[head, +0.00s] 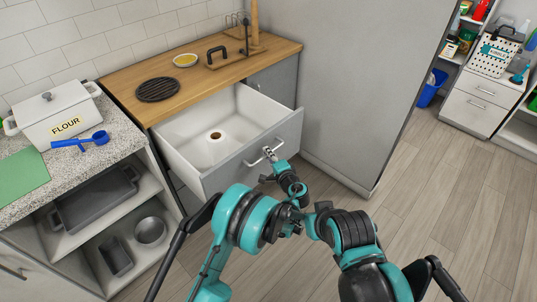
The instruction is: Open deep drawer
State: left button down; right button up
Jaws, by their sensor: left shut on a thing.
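The deep drawer (192,157) is pulled well out from the cabinet under the wooden counter. It is white inside with a grey front, and a small round brown-and-white thing (216,135) lies on its floor. My left gripper (269,155) is shut on the silver bar handle (256,160) on the drawer's front. My right arm is in the lower right, folded towards the middle; its gripper cannot be made out.
A flour bin (57,112) and blue scoop (80,141) stand on the left counter. A tall grey panel (345,80) rises right of the drawer. The floor at right is clear.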

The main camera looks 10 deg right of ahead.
pick_arm(q)
jog(key=shift+s+d, duration=0.25)
jog(key=shift+s, duration=0.05)
pick_arm(e)
jog(key=shift+s+d, duration=0.2)
jog(key=shift+s, duration=0.1)
pick_arm(q)
jog(key=c, duration=1.6)
grip_release()
jog(key=shift+s, duration=0.1)
